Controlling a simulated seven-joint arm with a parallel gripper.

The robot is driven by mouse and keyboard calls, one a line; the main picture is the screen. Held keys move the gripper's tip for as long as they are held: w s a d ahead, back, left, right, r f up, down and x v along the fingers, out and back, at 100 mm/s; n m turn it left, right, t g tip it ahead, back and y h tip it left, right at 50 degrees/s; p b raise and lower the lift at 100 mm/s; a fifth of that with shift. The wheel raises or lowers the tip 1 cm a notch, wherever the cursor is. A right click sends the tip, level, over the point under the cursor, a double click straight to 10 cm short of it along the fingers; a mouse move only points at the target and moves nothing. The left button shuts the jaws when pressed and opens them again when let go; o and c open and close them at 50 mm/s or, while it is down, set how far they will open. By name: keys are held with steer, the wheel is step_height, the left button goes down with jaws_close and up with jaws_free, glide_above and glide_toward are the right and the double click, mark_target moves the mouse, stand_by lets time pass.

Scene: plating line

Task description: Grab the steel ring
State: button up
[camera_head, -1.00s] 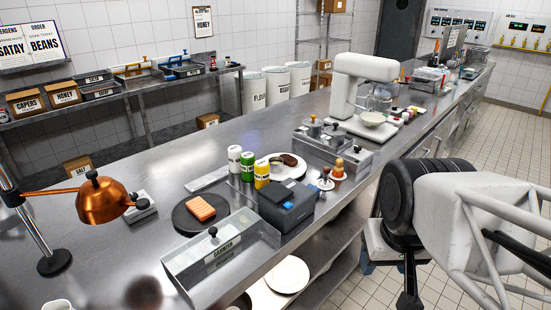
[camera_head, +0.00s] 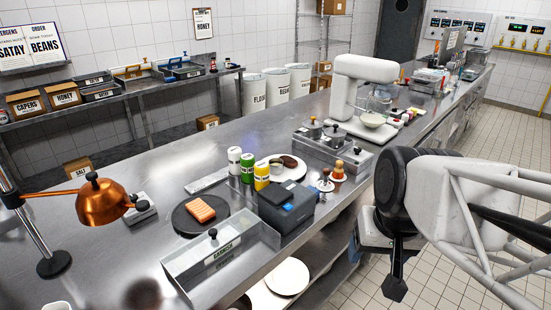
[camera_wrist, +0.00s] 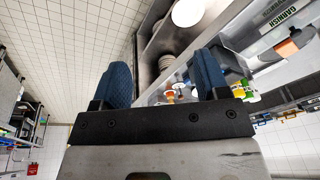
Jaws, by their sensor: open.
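A small shiny metal piece with a dark knob (camera_head: 325,182) stands near the counter's front edge, left of an orange-brown mill (camera_head: 338,171). It may be the steel ring, but it is too small to tell. My gripper (camera_head: 394,287) hangs in front of the counter, out over the aisle, apart from these items. In the wrist view the blue fingertips of my gripper (camera_wrist: 165,80) are spread wide with nothing between them held. The mill also shows in the wrist view (camera_wrist: 170,95), beyond the fingers.
A dark boxy device (camera_head: 287,205) stands left of the small metal piece. A garnish bin (camera_head: 222,258), a dark round board (camera_head: 190,222), several bottles (camera_head: 248,168) and a white mixer (camera_head: 350,95) crowd the counter. A white plate (camera_head: 288,276) lies on the shelf below.

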steer(key=w+a+f+m+y, duration=0.1)
steer(key=w+a+m+y, duration=0.25)
steer(key=w, duration=0.65)
steer(key=w+a+f+m+y, duration=0.1)
steer(key=w+a+m+y, duration=0.2)
steer(key=w, duration=0.7)
steer(key=w+a+f+m+y, duration=0.1)
steer(key=w+a+m, duration=0.3)
steer(key=w, duration=0.6)
steer(key=m+t+y, duration=0.4)
steer(key=m, duration=0.9)
glide_toward(279, 163)
steer(key=shift+s+a+r+n+h, duration=0.15)
steer(key=shift+s+a+r, duration=0.1)
steer(key=shift+s+a, duration=0.25)
steer(key=shift+s+a+r+n+h, duration=0.1)
steer(key=shift+s+a+r, duration=0.1)
steer(key=shift+s+a, duration=0.25)
steer(key=shift+w, duration=0.1)
steer(key=shift+a, duration=0.15)
steer(key=shift+x, duration=1.2)
steer(key=shift+w+a, duration=0.1)
steer(key=shift+x, duration=2.5)
